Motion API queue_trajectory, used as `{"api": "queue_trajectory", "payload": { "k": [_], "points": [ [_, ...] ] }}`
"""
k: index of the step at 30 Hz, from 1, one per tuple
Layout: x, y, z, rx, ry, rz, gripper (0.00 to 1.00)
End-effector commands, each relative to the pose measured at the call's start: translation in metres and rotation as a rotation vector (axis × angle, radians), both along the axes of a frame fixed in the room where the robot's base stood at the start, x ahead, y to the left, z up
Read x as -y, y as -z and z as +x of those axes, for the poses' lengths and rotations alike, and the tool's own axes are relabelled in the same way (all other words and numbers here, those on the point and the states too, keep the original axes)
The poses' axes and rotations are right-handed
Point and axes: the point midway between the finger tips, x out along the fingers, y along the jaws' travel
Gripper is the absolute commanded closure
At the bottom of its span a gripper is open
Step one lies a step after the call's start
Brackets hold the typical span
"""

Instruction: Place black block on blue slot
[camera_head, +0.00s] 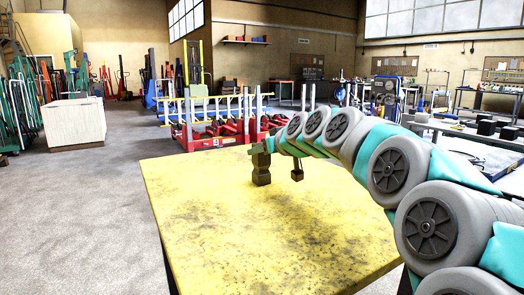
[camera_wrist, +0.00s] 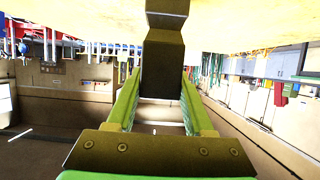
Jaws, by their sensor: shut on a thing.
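A dark, olive-black block (camera_head: 261,175) with a narrowed waist is upright at the far part of the yellow table. In the wrist view, which is upside down, the dark block (camera_wrist: 162,65) stands between the green fingers of my gripper (camera_wrist: 160,105). My gripper is shut on it. In the head view my gripper's end is at the block's upper part, and the fingers are too small to make out. The block's lower end is at or close to the table top; I cannot tell if it touches. I cannot make out a blue slot in either view.
The yellow table (camera_head: 250,235) is bare and worn across its front and left. A small dark piece (camera_head: 297,171) shows below my arm, right of the block; I cannot tell what it is. Red trolley jacks (camera_head: 215,135) stand behind the table. A pale box (camera_head: 75,122) stands at left.

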Motion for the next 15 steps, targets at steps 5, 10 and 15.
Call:
{"api": "queue_trajectory", "payload": {
  "k": [5,10,15],
  "points": [
    [0.0001,-0.0004,0.0,0.001,0.001,0.0,0.3],
    [0.0001,-0.0002,0.0,0.001,0.0,0.001,0.18],
    [0.0,-0.0001,0.0,0.0,0.0,0.0,0.18]
  ]
}}
